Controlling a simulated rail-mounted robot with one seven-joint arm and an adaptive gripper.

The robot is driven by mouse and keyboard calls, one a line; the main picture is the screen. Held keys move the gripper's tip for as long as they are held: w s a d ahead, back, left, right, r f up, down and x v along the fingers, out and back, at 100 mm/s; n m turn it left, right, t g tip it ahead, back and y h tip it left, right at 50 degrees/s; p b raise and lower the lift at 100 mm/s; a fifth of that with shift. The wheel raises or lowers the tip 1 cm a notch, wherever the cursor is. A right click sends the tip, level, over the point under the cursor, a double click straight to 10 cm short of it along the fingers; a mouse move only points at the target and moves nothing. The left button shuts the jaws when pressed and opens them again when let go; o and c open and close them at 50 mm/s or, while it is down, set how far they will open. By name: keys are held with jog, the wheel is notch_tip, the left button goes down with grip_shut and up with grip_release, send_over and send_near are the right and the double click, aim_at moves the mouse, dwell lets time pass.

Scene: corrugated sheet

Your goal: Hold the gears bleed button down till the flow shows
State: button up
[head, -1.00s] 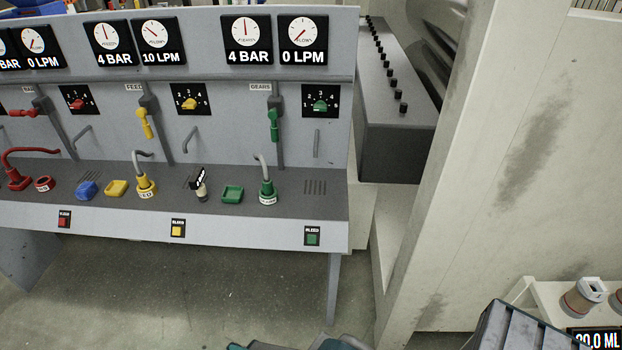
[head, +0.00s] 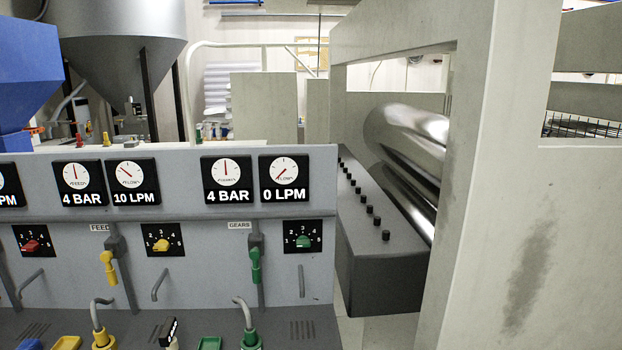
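In the head view the gears station is at the right end of the grey panel. Its label GEARS (head: 239,225) sits above a green valve handle (head: 256,264) that hangs down. The gears pressure gauge (head: 227,179) reads 4 BAR and the gears flow gauge (head: 284,179) reads 0 LPM. A green selector knob (head: 303,241) is on a black dial. A green coupling with a grey hose (head: 250,338) stands on the ledge. My gripper is not in view.
The feed station is to the left, with a yellow valve handle (head: 108,268), a yellow knob (head: 161,244) and a flow gauge (head: 130,182) at 10 LPM. A dark box with several black knobs (head: 377,238) and large shiny rollers (head: 412,135) stand at right, behind a pale frame (head: 497,200).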

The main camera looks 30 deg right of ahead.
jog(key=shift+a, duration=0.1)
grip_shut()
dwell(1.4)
